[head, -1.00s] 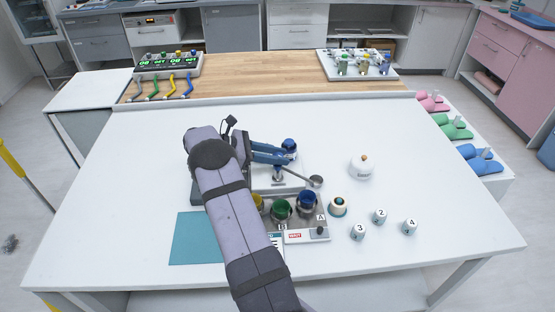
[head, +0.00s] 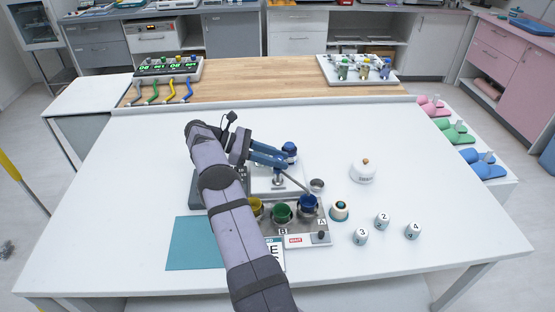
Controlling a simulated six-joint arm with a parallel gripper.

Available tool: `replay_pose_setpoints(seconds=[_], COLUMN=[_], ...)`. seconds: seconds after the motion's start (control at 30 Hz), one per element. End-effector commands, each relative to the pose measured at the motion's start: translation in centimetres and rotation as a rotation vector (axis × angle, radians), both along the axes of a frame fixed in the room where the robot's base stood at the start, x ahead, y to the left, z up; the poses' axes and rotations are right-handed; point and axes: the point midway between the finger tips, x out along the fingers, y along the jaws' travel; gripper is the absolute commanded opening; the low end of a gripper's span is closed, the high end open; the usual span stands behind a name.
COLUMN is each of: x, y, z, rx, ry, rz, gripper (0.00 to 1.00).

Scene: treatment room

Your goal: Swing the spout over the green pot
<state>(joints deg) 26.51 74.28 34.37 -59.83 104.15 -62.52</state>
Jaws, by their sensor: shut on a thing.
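The silver spout (head: 295,181) is a thin rod running right and toward the front from a blue-topped stand (head: 290,147). Its tip lies between a small grey cup (head: 317,185) and the blue pot (head: 308,203), at the blue pot's back edge. The green pot (head: 282,212) is in the middle of the row, left of the blue pot, with the yellow pot (head: 257,207) at the left, partly hidden by my arm. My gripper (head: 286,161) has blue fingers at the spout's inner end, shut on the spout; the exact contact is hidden.
A white lidded jar (head: 362,171), a round button-like item (head: 339,210) and numbered white pieces (head: 382,219) stand to the right. A teal mat (head: 194,244) lies left of my arm. The white table's right side is mostly clear.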

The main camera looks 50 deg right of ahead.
Motion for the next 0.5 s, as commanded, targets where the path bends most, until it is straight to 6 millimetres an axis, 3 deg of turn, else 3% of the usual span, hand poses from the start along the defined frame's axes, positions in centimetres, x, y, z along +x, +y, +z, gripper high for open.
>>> replay_pose_setpoints(seconds=[0.33, 0.37, 0.4, 0.43, 0.5], x=[-0.11, -0.11, -0.11, -0.11, -0.09], y=[-0.09, -0.09, -0.09, -0.09, -0.07], z=[0.14, 0.14, 0.14, 0.13, 0.10], rx=[-0.004, -0.004, -0.004, -0.003, -0.003], ry=[0.003, 0.003, 0.003, 0.002, 0.002], rz=[-0.003, -0.003, -0.004, -0.003, -0.003], gripper=[0.00, 0.29, 0.38, 0.45, 0.45])
